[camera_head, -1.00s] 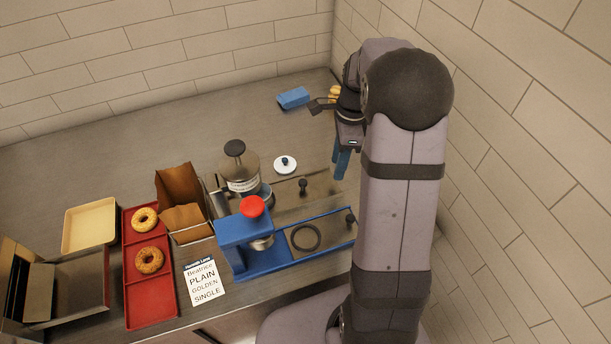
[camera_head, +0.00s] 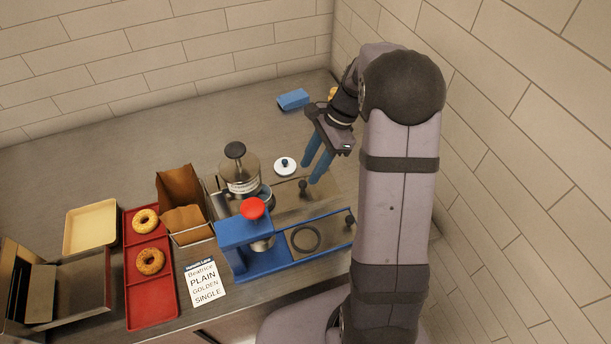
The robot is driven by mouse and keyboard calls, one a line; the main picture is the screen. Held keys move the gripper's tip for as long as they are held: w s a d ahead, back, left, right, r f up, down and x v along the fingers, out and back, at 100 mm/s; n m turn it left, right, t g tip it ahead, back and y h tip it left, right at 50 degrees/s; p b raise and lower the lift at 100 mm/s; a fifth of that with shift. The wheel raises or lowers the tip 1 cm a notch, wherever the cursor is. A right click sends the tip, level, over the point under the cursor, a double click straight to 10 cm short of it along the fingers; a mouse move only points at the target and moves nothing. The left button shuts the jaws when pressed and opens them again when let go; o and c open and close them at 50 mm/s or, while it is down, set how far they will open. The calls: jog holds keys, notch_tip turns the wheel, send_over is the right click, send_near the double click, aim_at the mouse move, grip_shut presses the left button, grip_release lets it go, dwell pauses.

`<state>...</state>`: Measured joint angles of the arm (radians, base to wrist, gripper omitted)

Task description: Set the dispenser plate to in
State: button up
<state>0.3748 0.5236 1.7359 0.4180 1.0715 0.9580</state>
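The dispenser (camera_head: 240,185) is a clear cylinder with a black knob on top and a label, left of the centre of the counter. Its flat metal plate (camera_head: 284,200) extends out to the right and carries a small upright black knob (camera_head: 303,187). My gripper (camera_head: 310,173) points down with its two blue fingers apart. It is empty and close above and slightly right of the plate's knob in the picture. I cannot tell whether a finger touches the knob.
A blue press (camera_head: 240,232) with a red knob (camera_head: 252,207) and a ringed slide (camera_head: 305,238) stands just in front. A white lid (camera_head: 286,166) lies behind the plate. A red tray (camera_head: 150,300) with bagels, a paper bag (camera_head: 180,185) and an order card (camera_head: 204,283) are left.

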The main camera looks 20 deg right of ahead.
aim_at(302, 183)
jog(key=shift+p+x, duration=0.55)
jog(key=shift+x, duration=1.9)
grip_shut()
